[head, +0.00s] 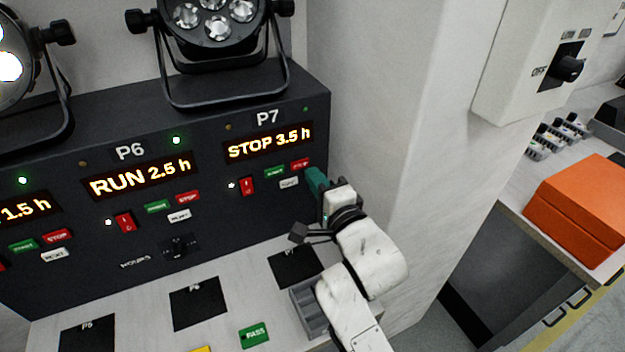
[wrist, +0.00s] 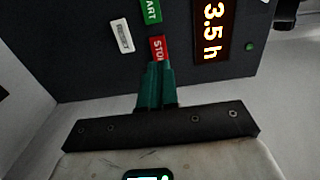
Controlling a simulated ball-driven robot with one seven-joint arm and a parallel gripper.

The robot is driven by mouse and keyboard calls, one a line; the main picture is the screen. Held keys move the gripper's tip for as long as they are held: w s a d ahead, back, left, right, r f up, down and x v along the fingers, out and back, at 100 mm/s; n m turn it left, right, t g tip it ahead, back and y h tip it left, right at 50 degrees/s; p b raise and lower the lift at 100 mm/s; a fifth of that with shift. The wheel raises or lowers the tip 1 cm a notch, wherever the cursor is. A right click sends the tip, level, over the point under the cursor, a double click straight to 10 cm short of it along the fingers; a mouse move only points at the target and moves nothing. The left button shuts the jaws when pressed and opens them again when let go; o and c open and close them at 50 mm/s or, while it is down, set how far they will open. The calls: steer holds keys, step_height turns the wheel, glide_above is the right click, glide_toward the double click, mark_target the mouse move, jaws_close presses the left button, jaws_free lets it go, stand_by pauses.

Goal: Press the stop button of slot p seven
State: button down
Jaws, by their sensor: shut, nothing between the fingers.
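The P7 slot panel is at the right end of the dark console (head: 215,215), and its display (head: 268,143) reads STOP 3.5 h. Its red stop button (head: 300,165) sits below the display, right of the green start button (head: 274,173) and above the white reset button (head: 289,182). My gripper (head: 314,178) is shut and empty, its green fingers just right of and below the stop button. In the wrist view the fingertips (wrist: 158,66) overlap the lower edge of the stop button (wrist: 157,47). I cannot tell whether they touch it.
A red rocker switch (head: 247,186) is left of the P7 buttons. The P6 panel display (head: 140,175) reads RUN 2.5 h. A par can (head: 217,25) stands on the console above. A white wall pillar (head: 385,130) rises close on the right. An orange box (head: 575,210) lies on the far-right counter.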

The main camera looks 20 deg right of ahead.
steer(key=s+b, duration=0.1)
steer(key=s, duration=0.9)
steer(key=shift+s, duration=0.4)
stand_by(0.4)
